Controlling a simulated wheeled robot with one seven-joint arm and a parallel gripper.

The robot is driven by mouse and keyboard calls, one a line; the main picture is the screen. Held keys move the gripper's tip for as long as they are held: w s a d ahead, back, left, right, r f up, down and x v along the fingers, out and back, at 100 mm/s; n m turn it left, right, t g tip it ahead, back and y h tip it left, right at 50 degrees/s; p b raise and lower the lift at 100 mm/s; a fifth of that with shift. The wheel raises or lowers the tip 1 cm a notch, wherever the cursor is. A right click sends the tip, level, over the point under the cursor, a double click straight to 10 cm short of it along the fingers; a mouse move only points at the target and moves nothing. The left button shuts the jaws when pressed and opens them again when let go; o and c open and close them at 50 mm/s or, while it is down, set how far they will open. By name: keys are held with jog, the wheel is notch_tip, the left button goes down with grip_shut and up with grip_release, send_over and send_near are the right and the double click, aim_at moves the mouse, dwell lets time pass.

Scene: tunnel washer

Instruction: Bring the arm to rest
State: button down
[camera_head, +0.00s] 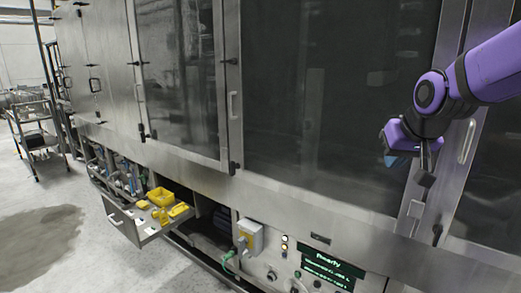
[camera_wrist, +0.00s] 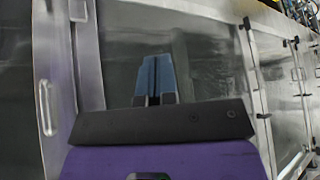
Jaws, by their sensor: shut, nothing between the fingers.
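My gripper (camera_head: 402,160) is at the right of the head view, on the end of my purple arm, in front of the washer's steel and glass front. In the wrist view my gripper (camera_wrist: 154,86) shows as two blue fingers close together, shut and empty. A large dark glass door panel lies beyond the fingers. I cannot tell the exact gap between the fingers and the glass.
The tunnel washer (camera_head: 190,165) fills most of the view. Door handles (camera_head: 467,141) stick out near my arm. An open drawer (camera_head: 150,225) with yellow items juts out low at left. A cart (camera_head: 38,135) stands far left.

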jog(key=s+d+r+g, duration=0.1)
jog(key=s, duration=2)
jog(key=shift+s+d+r+g, duration=0.2)
jog(key=shift+s+d+g, duration=0.1)
jog(key=shift+s+d, duration=0.1)
dwell(0.8)
